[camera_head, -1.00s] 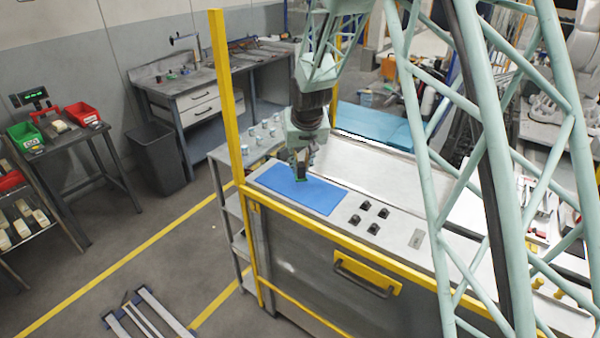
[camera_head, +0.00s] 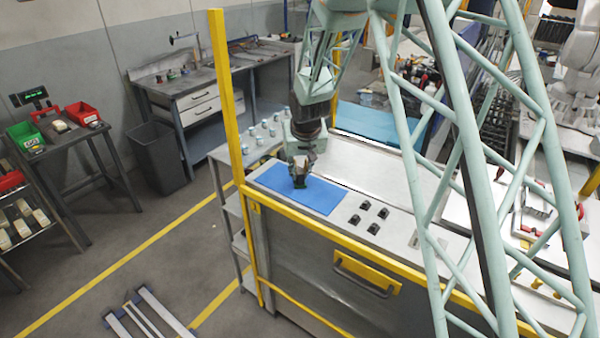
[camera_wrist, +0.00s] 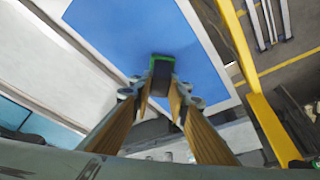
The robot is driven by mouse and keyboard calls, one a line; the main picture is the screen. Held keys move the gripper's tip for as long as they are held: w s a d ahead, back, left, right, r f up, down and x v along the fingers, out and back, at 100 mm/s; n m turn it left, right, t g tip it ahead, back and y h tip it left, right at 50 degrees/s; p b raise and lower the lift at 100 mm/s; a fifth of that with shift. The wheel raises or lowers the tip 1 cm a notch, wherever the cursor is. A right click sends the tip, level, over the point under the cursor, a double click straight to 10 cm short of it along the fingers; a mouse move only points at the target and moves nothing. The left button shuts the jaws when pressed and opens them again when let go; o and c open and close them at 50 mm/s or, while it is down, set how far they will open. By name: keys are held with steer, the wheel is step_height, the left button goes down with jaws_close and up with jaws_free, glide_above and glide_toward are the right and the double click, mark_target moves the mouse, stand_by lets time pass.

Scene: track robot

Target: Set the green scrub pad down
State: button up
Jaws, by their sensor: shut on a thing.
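The green scrub pad (camera_wrist: 162,59) is between my fingertips in the wrist view, with only its green edge showing around a dark part. My gripper (camera_wrist: 163,82) is shut on it. In the head view my gripper (camera_head: 301,183) points down over the blue mat (camera_head: 325,196), and the pad is a small dark green patch at its tips. The mat also shows in the wrist view (camera_wrist: 120,30). I cannot tell whether the pad touches the mat.
Several small black blocks (camera_head: 374,228) sit on the bench right of the mat. A yellow rail (camera_head: 320,231) runs along the bench's front edge, with a yellow post (camera_head: 227,100) at the left corner. Several small cups (camera_head: 262,131) stand on a shelf behind. Most of the mat is clear.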

steer(key=shift+f, duration=0.15)
steer(key=o, duration=0.8)
steer(key=shift+r, duration=0.2)
steer(key=shift+r, duration=0.2)
steer(key=v, duration=1.1)
steer(key=shift+s+r, duration=0.2)
stand_by(0.6)
